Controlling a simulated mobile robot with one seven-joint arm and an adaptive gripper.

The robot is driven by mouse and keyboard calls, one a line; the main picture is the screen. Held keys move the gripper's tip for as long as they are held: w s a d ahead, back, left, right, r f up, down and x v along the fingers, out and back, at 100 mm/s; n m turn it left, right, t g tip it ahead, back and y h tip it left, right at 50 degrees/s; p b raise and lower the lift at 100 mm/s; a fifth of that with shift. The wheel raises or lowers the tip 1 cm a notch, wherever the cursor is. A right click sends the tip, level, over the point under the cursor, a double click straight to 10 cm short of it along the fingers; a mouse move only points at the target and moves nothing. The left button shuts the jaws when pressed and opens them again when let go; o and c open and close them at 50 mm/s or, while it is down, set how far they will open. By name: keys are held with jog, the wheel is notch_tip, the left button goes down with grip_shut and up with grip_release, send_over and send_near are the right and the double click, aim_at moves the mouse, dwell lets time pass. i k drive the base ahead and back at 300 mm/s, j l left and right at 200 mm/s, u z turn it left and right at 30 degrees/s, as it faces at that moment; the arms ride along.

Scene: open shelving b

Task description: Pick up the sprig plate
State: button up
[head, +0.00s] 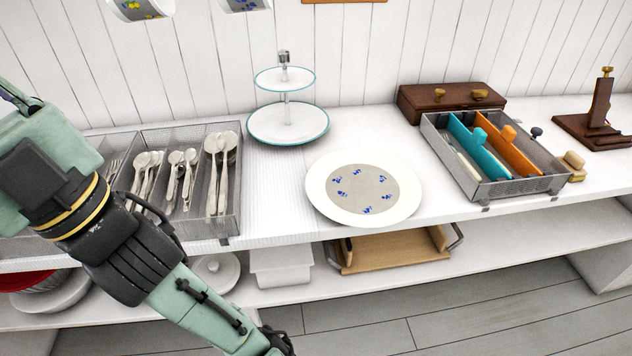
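The sprig plate (318,203) lies flat on the white shelf top, in the middle of the head view. It is round with a wide white rim and a beige centre dotted with blue sprigs. Nothing lies on it, and its front edge is close to the shelf's front edge. My arm crosses the left side of the view and runs down to the bottom, left of the plate and apart from it. My gripper is not in view; the arm leaves the frame at the bottom edge.
A mesh cutlery tray (230,228) stands left of the plate. A two-tier stand (259,133) is behind it. A mesh divider box (520,186) stands to the right, near a brown box (432,103). A wooden tray (385,252) and a white container (281,268) sit on the lower shelf.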

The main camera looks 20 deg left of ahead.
aim_at(365, 188)
jog(key=l+u, duration=0.15)
jog(key=u, duration=0.3)
jog(key=i+l+u, duration=0.1)
jog(key=u, duration=0.4)
jog(key=l+u, duration=0.25)
jog(key=u, duration=0.2)
jog(key=k+l+u, duration=0.1)
jog(key=l+u, duration=0.2)
jog(key=k+l+u, duration=0.1)
jog(key=l+u, duration=0.15)
jog(key=l, duration=0.15)
jog(key=k+l+u, duration=0.15)
jog(key=l+u, duration=0.15)
jog(key=k+l+u, duration=0.15)
jog(key=k+l, duration=0.15)
jog(key=l, duration=0.2)
jog(key=k+l+u, duration=0.2)
jog(key=k+l, duration=0.4)
jog(key=l, duration=0.15)
jog(key=k+l, duration=0.5)
jog(key=l, duration=0.25)
